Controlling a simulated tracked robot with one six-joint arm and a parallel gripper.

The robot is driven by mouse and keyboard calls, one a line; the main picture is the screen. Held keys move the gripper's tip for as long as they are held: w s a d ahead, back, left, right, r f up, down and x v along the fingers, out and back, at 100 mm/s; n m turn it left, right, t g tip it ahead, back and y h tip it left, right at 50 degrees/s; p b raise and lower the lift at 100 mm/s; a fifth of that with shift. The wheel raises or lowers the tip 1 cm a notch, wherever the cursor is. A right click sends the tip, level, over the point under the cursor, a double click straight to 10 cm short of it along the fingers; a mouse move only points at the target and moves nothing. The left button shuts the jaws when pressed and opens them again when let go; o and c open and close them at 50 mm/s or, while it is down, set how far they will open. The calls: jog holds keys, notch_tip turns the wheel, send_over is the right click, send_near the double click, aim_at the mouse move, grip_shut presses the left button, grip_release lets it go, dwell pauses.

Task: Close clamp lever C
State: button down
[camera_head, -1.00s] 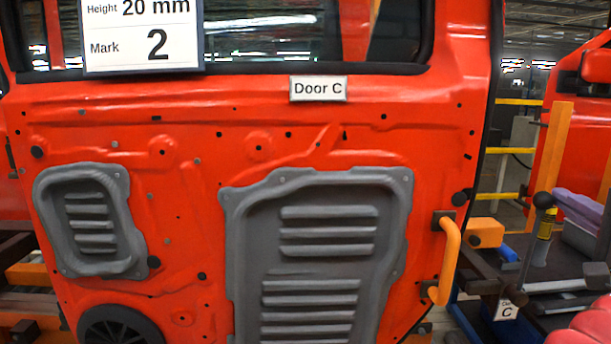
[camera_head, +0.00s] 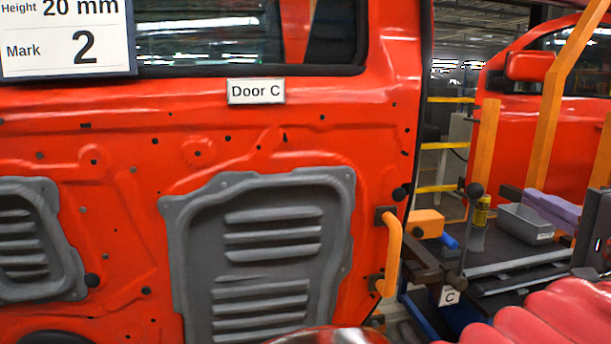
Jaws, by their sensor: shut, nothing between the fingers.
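Clamp lever C (camera_head: 467,232) is at the right, just beyond the door's edge. It is a thin dark rod with a black ball knob, standing nearly upright with its top leaning slightly right. A white tag marked "C" (camera_head: 449,296) hangs at its foot. An orange clamp block (camera_head: 426,223) with a blue tip (camera_head: 449,241) is beside the rod. My gripper is not in view. The red ribbed sleeve at the bottom right looks like part of my arm, and it is well below the lever's knob.
The red door panel (camera_head: 120,160), labelled "Door C" (camera_head: 256,91), fills the left and middle. Its orange handle (camera_head: 391,255) sticks out close to the lever. Behind the lever, a cart holds a grey bin (camera_head: 525,223) and a yellow-labelled bottle (camera_head: 480,215). Orange posts (camera_head: 487,150) stand behind.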

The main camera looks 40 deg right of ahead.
jog(key=shift+v, duration=1.35)
